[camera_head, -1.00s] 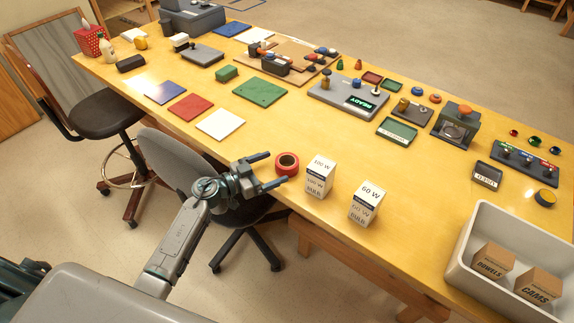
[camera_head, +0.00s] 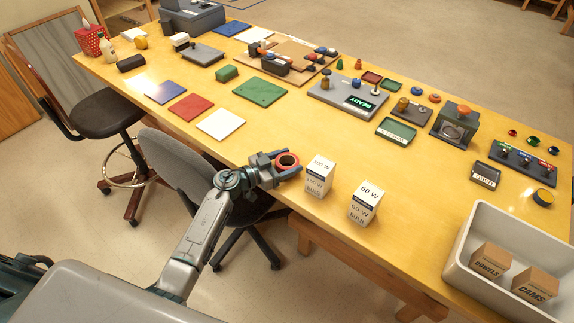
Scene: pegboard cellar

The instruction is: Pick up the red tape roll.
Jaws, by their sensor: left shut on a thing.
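The red tape roll (camera_head: 287,161) is at the near edge of the yellow table, left of the 100 W bulb box. My left gripper (camera_head: 285,164) reaches in from the left with one finger on each side of the roll, shut on it. The fingers cover parts of the roll's sides, and its dark round opening faces up. I cannot tell whether the roll is clear of the table top. My right gripper is not in view.
The 100 W bulb box (camera_head: 319,177) stands close to the right of the roll, and the 60 W box (camera_head: 365,203) stands farther right. A white tile (camera_head: 220,124) lies behind left. A grey chair (camera_head: 180,160) is below the edge. A bin (camera_head: 463,252) holds cartons.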

